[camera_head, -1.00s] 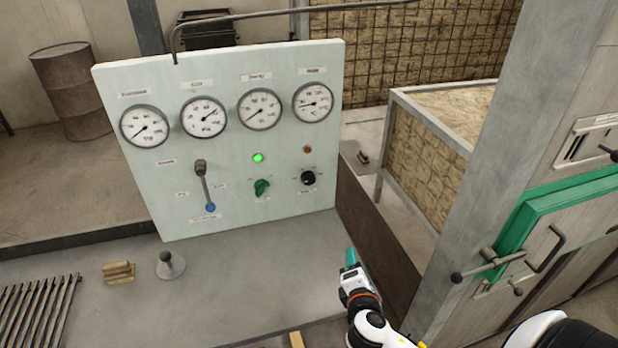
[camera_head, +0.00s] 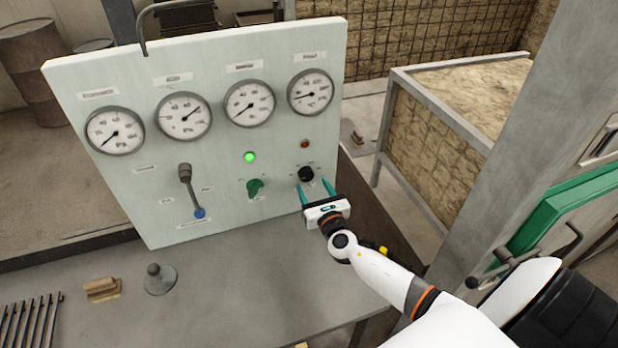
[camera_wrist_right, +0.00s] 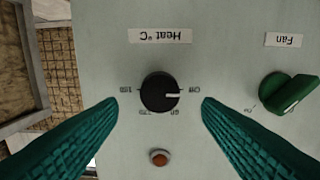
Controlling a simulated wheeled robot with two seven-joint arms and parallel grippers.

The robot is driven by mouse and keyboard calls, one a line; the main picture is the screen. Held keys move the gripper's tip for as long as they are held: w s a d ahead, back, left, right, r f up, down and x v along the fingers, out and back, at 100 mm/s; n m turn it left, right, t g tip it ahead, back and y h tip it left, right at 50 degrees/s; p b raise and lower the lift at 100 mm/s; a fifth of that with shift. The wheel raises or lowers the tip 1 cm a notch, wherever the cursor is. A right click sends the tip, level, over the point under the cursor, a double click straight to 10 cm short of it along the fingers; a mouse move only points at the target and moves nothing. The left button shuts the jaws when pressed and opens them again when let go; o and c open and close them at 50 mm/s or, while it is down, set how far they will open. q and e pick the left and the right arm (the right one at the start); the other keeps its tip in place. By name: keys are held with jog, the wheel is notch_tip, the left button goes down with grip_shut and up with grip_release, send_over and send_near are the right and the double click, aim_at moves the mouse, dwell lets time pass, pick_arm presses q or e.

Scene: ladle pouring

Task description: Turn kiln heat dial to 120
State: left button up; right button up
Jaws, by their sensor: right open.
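The black heat dial (camera_head: 306,174) sits on the lower right of the pale green panel (camera_head: 225,200). In the right wrist view the dial (camera_wrist_right: 160,93) is upside down under a "Heat °C" label (camera_wrist_right: 160,36). Its white pointer is toward the mark at picture right, which appears to read Off. My right gripper (camera_head: 315,190) is open, its two teal fingers aimed at the dial. In the wrist view the fingertips (camera_wrist_right: 159,104) lie on either side of the dial, apart from it. The exact gap to the panel is hard to tell. My left gripper is not in view.
A green fan knob (camera_head: 255,188) is left of the heat dial. A red-orange lamp (camera_head: 304,144) is above it and a lit green lamp (camera_head: 249,157) is nearby. The bench (camera_head: 240,290) in front is mostly clear.

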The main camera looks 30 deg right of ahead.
aim_at(307, 176)
jog(key=x, duration=0.3)
jog(key=shift+w, duration=0.25)
jog(key=shift+w+d, duration=0.1)
jog(key=shift+w, duration=0.15)
jog(key=shift+c, duration=0.5)
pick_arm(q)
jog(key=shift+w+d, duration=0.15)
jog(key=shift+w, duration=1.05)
pick_arm(e)
jog(key=c, duration=0.8)
